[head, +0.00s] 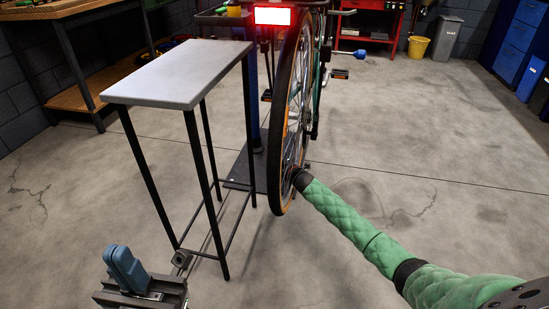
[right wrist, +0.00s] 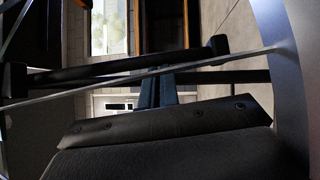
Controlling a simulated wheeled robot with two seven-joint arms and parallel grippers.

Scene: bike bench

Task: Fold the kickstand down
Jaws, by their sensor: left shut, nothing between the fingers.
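The bicycle stands seen from behind in the head view, its rear wheel (head: 283,110) upright. I cannot make out the kickstand in the head view; the wheel hides that side. My right arm reaches in to the lower part of the wheel, and the wheel hides its gripper. In the right wrist view the dark blue fingers of my right gripper (right wrist: 157,92) show behind a dark bar (right wrist: 110,69) and a thin rod; I cannot tell whether either is the kickstand. My left gripper (head: 124,268) is shut and empty at the lower left, away from the bicycle.
A grey-topped side table (head: 182,73) with thin black legs stands left of the wheel. A blue stand post on a dark base plate (head: 241,172) is behind it. A red rear light (head: 272,16) glows above the wheel. Open floor lies to the right.

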